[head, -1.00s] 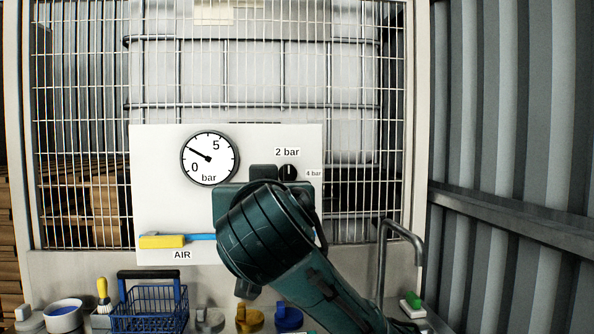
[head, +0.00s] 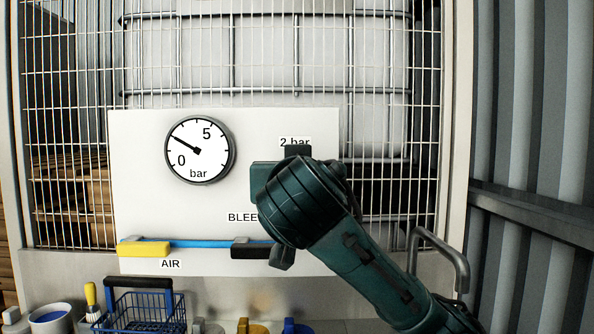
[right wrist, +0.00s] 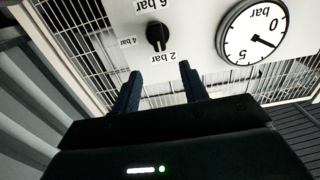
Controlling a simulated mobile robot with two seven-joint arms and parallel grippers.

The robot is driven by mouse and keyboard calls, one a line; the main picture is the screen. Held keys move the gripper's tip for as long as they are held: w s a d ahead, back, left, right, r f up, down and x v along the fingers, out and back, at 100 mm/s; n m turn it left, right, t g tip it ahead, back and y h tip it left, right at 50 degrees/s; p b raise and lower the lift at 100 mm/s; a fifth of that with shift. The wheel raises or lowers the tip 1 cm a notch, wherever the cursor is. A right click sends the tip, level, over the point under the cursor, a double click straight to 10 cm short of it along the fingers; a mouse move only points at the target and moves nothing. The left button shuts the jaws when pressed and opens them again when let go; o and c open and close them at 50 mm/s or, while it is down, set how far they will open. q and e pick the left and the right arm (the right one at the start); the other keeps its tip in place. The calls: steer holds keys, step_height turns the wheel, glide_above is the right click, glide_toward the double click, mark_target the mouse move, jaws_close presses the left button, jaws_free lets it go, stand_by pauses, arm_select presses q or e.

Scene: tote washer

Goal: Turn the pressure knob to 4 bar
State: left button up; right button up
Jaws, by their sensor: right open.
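The black pressure knob (right wrist: 157,37) is on the white panel, seen upside down in the right wrist view. Its pale mark appears to face the "2 bar" label (right wrist: 161,57); a small "4 bar" label (right wrist: 128,41) is at its side. My right gripper (right wrist: 161,76) is open and empty. Its two fingers point at the panel, with the knob between and beyond their tips, apparently not touched. In the head view my right gripper and wrist hide the knob below the "2 bar" label (head: 295,142). My left gripper is not in view.
The round gauge (head: 200,150) has its needle between 0 and 5. Below are a yellow-ended AIR handle (head: 145,249) and a black handle (head: 252,248) by a partly hidden BLEED label. A curved metal pipe (head: 440,240) stands right. A blue basket (head: 145,308) is below.

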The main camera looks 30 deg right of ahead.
arm_select(q)
steer(key=p, duration=0.3)
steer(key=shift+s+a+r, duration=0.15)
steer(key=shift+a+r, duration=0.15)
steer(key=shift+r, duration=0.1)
arm_select(e)
steer(key=x, duration=1.1)
steer(key=shift+c, duration=0.4)
steer(key=shift+f, duration=0.1)
jaws_close()
